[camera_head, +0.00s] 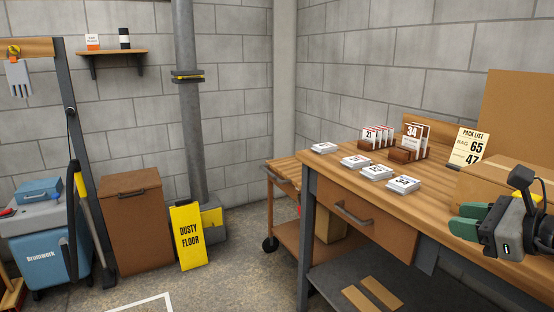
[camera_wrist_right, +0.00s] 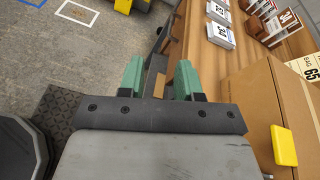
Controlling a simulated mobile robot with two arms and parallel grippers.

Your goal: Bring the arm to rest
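My right gripper (camera_head: 468,222) is at the right of the head view, in front of the workbench (camera_head: 345,174) near a cardboard box (camera_head: 510,180). Its two green fingers also show in the right wrist view (camera_wrist_right: 160,78); they stand apart with nothing held between them. The bench's front edge and the floor show beyond the fingers. My left gripper is in neither view.
Several stacks of number cards (camera_head: 403,184), card holders (camera_head: 407,153) and a pack list sign (camera_head: 468,147) stand on the bench. A yellow floor sign (camera_head: 188,236) and a brown cabinet (camera_head: 133,225) are left.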

